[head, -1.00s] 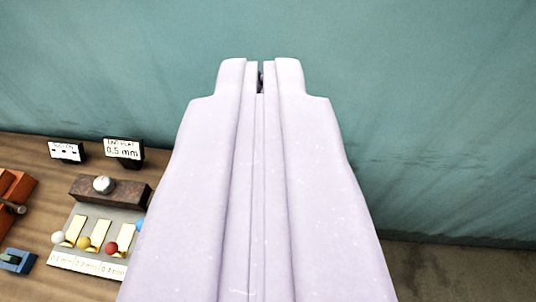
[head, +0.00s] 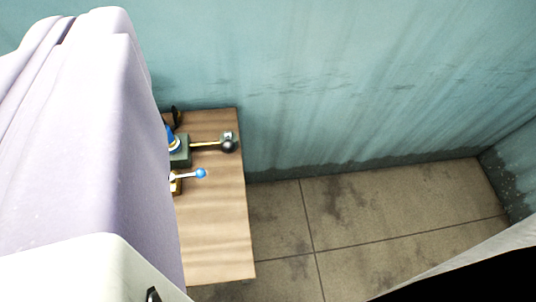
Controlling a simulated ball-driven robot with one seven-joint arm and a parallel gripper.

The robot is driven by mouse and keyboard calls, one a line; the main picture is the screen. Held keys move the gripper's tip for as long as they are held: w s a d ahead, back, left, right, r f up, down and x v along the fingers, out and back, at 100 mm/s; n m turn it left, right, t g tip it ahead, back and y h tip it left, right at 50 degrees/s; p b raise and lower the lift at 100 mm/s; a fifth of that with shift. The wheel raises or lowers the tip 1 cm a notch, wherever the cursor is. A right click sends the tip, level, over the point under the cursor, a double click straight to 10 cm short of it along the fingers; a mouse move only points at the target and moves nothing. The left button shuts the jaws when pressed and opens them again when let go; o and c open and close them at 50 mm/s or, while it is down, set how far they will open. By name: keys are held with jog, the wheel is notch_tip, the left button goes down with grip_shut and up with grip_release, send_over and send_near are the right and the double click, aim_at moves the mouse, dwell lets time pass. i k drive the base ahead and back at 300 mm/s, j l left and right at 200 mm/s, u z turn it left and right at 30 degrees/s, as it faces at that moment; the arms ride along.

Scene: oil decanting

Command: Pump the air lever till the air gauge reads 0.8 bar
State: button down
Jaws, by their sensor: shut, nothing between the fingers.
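My gripper (head: 66,30) fills the left side of the view as a large lilac body, with its two fingers closed together at the top left. It holds nothing. Right of it, on the table, a dark green block (head: 180,156) carries a brass rod (head: 205,144) that ends in a black ball knob (head: 229,147). In front of it is a short lever with a blue ball (head: 201,173) on a brass base (head: 176,185). I cannot tell which is the air lever. No readable air gauge shows; my gripper hides the table's left part.
The wooden table (head: 215,245) has a bare front part and a right edge near the picture's middle. Beyond it lies open tiled floor (head: 370,215). A stained teal wall (head: 360,80) stands close behind the table.

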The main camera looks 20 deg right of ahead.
aim_at(228, 146)
jog(key=l+u, duration=0.1)
jog(key=l, duration=0.65)
jog(key=k+l+u, duration=0.1)
jog(key=l, duration=0.65)
jog(key=i+l+u, duration=0.1)
jog(key=i+l, duration=0.6)
jog(key=l, duration=0.2)
jog(key=i+j+u, duration=0.1)
jog(key=i, duration=0.9)
